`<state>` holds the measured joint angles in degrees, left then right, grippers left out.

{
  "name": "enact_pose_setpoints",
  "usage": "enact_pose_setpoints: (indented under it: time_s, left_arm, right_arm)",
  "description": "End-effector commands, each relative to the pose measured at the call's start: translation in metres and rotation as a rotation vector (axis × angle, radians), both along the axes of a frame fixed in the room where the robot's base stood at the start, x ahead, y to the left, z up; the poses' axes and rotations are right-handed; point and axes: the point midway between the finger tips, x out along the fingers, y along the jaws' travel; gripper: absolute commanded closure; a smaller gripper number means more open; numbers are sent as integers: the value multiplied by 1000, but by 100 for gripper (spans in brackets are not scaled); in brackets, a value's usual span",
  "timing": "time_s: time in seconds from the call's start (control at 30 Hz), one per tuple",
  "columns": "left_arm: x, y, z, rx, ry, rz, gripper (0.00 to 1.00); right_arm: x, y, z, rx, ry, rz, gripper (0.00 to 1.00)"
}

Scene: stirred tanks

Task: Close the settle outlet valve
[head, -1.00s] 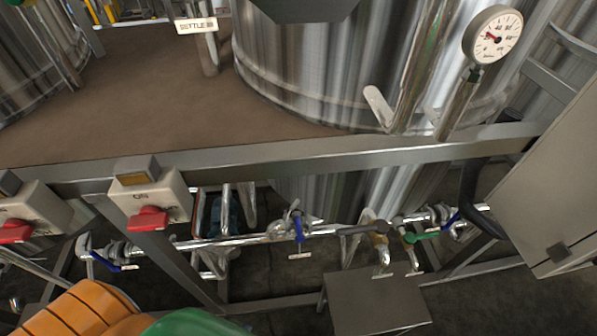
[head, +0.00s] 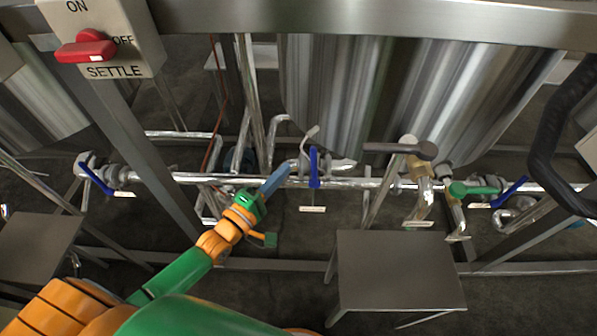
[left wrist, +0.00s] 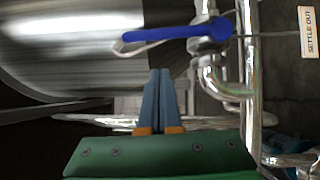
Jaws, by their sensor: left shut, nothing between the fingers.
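The settle outlet valve has a blue lever (head: 314,168) on the horizontal steel pipe at the middle of the head view. In the left wrist view the blue lever (left wrist: 160,34) points left from its valve body, near a tag reading SETTLE OUT (left wrist: 307,32). My left gripper (head: 276,181) is shut and empty, just left of the lever in the head view. Its blue fingertips (left wrist: 160,72) show together below the lever in the left wrist view, apart from it. My right gripper is out of view.
Other blue levers sit at the far left (head: 96,179) and right (head: 509,192) of the pipe. A grey lever (head: 400,149) and a green lever (head: 474,188) lie right of the valve. A steel step (head: 395,270) stands below. The SETTLE switch box (head: 105,40) is upper left.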

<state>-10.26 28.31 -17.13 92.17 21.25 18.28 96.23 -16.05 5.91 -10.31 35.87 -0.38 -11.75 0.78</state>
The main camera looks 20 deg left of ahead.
Motion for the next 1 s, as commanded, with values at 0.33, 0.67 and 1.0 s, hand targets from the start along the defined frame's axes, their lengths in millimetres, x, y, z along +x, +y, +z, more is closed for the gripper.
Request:
enact_pose_setpoints:
  time_s: [0.33,0.67,1.0]
  left_arm:
    - [22,-35,3,1,0,0,100]
    - [22,-37,3,3,1,0,100]
    - [28,-54,7,1,-1,-1,100]
  right_arm:
    - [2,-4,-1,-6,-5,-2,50]
    - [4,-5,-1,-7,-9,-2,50]
    - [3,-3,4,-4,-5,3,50]
